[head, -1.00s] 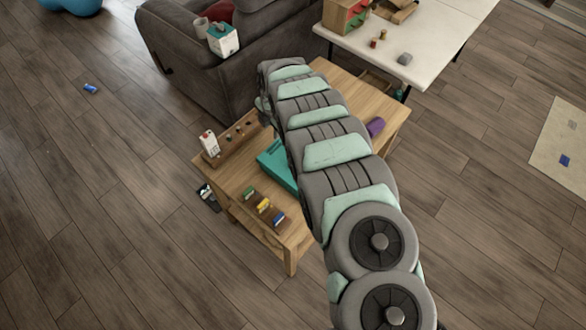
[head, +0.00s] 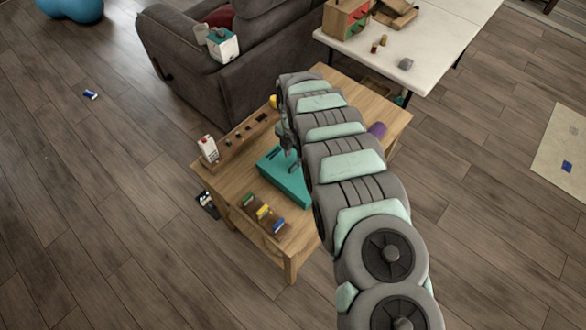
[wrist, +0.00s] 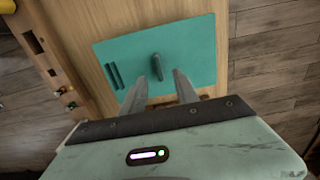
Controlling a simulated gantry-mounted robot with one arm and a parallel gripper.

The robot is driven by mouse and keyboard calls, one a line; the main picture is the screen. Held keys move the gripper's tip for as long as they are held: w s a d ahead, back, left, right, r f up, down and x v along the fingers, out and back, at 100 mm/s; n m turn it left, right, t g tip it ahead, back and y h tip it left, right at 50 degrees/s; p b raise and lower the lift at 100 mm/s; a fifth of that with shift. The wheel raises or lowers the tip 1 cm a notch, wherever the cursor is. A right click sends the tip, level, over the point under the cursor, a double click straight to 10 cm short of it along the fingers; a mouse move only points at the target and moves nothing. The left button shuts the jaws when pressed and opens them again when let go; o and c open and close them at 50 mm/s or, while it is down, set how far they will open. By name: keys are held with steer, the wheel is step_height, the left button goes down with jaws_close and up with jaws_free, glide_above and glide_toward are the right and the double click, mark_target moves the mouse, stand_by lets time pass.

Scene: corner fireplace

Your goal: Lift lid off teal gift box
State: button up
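The teal gift box (head: 285,183) sits on the wooden table, partly hidden behind my arm in the head view. In the wrist view its flat teal lid (wrist: 195,45) fills the middle, with a dark upright handle (wrist: 157,66) near the centre and two dark slots at the left. My gripper (wrist: 167,78) is open, its two fingers apart and empty, pointing at the lid close to the handle. In the head view my gripper (head: 293,163) hangs over the box; whether it touches the lid cannot be told.
The wooden table (head: 235,180) also holds a white carton (head: 208,148), a wooden rail with small items (head: 245,134), small coloured blocks (head: 263,213) at the front and a purple object (head: 378,130) beyond my arm. A sofa (head: 230,90) and white table (head: 430,60) stand behind.

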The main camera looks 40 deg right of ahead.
mark_target(294, 165)
steer(key=f, duration=0.3)
steer(key=shift+w+f+b, duration=0.2)
steer(key=shift+f+b, duration=0.1)
steer(key=shift+f, duration=0.1)
steer(key=shift+s+f, duration=0.15)
steer(key=shift+f, duration=0.35)
steer(key=shift+r, duration=0.1)
steer(key=shift+c, duration=0.5)
jaws_close()
